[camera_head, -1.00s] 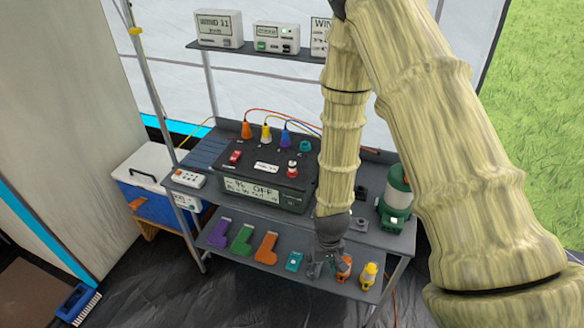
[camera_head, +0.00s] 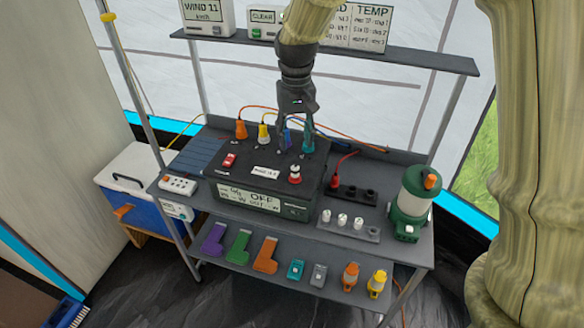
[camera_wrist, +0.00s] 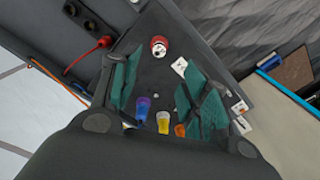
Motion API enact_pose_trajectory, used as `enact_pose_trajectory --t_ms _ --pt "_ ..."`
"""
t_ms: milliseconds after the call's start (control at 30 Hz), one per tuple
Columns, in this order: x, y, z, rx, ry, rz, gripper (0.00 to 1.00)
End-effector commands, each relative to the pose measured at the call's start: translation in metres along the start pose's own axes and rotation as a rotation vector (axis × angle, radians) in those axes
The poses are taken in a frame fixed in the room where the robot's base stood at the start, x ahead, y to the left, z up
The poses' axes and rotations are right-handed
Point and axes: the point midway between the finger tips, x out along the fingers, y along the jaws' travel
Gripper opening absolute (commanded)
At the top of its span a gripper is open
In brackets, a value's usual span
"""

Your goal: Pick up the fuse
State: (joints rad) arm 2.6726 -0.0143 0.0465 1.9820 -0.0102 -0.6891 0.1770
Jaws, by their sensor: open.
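Small white cylinders (camera_head: 342,218), which look like fuses, stand in a grey holder (camera_head: 372,236) on the tabletop, right of the black power box (camera_head: 261,205). I cannot tell for certain which thing is the fuse. My gripper (camera_head: 297,140) points down over the back of the power box, to the left of and behind that holder. In the wrist view, my gripper (camera_wrist: 160,95) has its teal pads spread, with nothing held between them. A red-and-white knob (camera_wrist: 159,46) and blue, yellow and orange plugs (camera_wrist: 163,121) on the box show there.
A green lantern (camera_head: 409,204) stands at the table's right end. A black socket strip (camera_head: 352,193) with a red plug lies behind the holder. Cables arch behind the box. The upper shelf (camera_head: 400,57) carries display units. Coloured parts line the lower shelf (camera_head: 337,284).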

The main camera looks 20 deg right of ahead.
Motion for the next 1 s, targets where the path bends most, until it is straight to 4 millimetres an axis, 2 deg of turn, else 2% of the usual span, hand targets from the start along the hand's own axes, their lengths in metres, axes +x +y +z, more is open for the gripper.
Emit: enact_pose_trajectory --t_ms 400,667,1000 --pt "0.047 0.002 0.001 0.004 -0.004 0.001 0.46" --pt "0.059 0.001 0.001 0.002 -0.004 0.001 0.46" --pt "0.096 0.0 -0.001 0.001 -0.003 0.001 0.46"
